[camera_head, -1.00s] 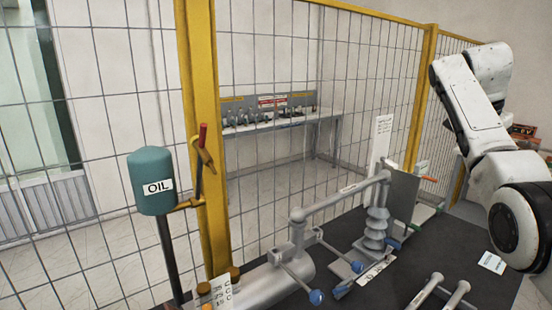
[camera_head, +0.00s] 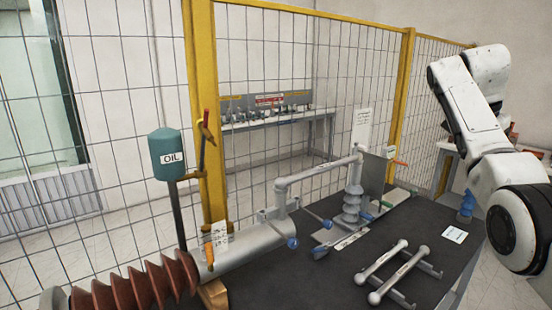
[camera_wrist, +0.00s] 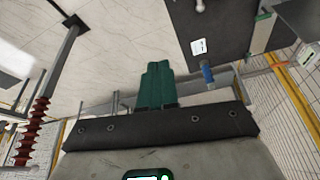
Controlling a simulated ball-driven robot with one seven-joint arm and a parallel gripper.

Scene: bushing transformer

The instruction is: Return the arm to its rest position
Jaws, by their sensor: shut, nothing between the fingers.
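My white arm (camera_head: 478,118) stands at the right edge of the head view, folded upward beside the dark table; its gripper is out of that view. In the wrist view my gripper (camera_wrist: 157,68) shows as green fingers side by side, shut with nothing between them. It points over pale floor, apart from the dark table top at upper right. The wrist view also shows a blue object (camera_wrist: 207,74) and a white card (camera_wrist: 199,46) near the table's edge.
The dark table (camera_head: 330,285) bears a grey pipe assembly (camera_head: 245,242), two grey bars (camera_head: 385,265) and a white card (camera_head: 454,234). A red-brown ribbed bushing (camera_head: 140,287) lies at lower left. A yellow-framed mesh fence (camera_head: 208,110) and a green OIL tank (camera_head: 165,155) stand behind.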

